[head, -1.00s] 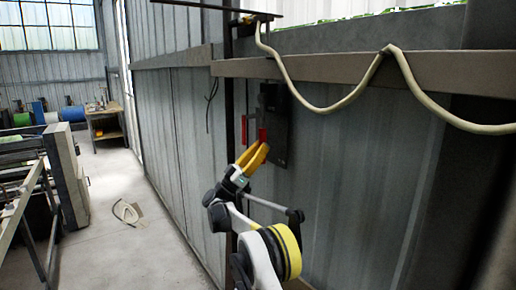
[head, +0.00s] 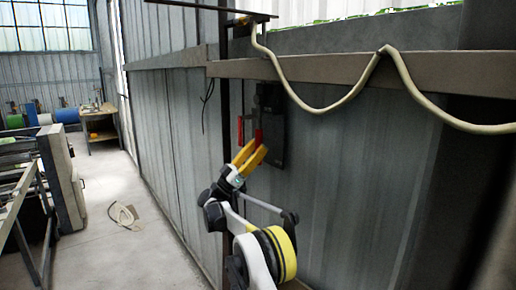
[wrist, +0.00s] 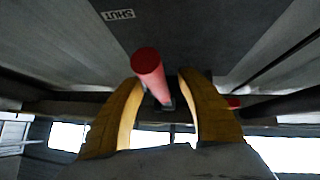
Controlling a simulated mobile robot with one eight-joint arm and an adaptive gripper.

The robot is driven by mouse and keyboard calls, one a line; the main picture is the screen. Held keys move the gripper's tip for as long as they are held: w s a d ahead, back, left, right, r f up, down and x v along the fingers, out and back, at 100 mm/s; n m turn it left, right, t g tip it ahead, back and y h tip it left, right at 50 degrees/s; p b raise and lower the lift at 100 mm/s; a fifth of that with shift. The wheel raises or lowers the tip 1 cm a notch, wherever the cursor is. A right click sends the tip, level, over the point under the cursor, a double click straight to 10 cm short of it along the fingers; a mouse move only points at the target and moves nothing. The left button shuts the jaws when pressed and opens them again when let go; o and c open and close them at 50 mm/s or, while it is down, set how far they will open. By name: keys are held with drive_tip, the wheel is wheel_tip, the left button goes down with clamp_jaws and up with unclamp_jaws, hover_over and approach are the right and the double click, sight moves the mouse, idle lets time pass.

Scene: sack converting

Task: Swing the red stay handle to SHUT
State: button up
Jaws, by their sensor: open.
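The red stay handle (head: 258,136) is a short red grip on a dark plate (head: 276,150) fixed to the corrugated wall. In the wrist view the red handle (wrist: 149,68) sticks out toward the camera between my yellow fingers. A SHUT label (wrist: 118,14) is on the dark surface at the upper left of the wrist view. My gripper (head: 252,154) is open, its fingertips just below the handle in the head view. In the wrist view its fingers (wrist: 160,100) stand on either side of the handle; I cannot tell whether they touch it.
A second small red part (wrist: 233,102) shows beyond the right finger. A pale hose (head: 322,108) hangs in loops from the rail (head: 430,75) above.

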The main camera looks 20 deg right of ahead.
drive_tip(key=v, duration=1.2)
